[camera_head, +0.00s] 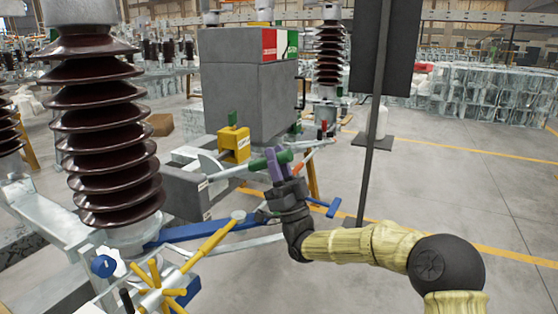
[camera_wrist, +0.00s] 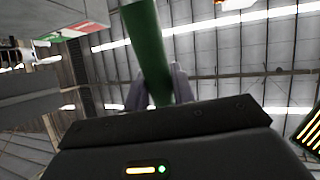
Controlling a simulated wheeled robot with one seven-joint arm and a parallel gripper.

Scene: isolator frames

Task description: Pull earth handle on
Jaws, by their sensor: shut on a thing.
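The earth handle is a green grip (camera_head: 257,165) in the middle of the head view, on a grey metal rod (camera_head: 222,174) that runs left to the grey mechanism box. In the wrist view the green handle (camera_wrist: 147,45) runs up from between the fingertips (camera_wrist: 160,88). The part of the grip between the fingers is hidden.
A brown ribbed insulator (camera_head: 105,130) stands at the left. A yellow block (camera_head: 234,144) and a large grey cabinet (camera_head: 245,85) are behind the handle. A dark post (camera_head: 376,110) stands right of my gripper. Yellow spokes (camera_head: 155,280) and a blue bar (camera_head: 210,229) lie below.

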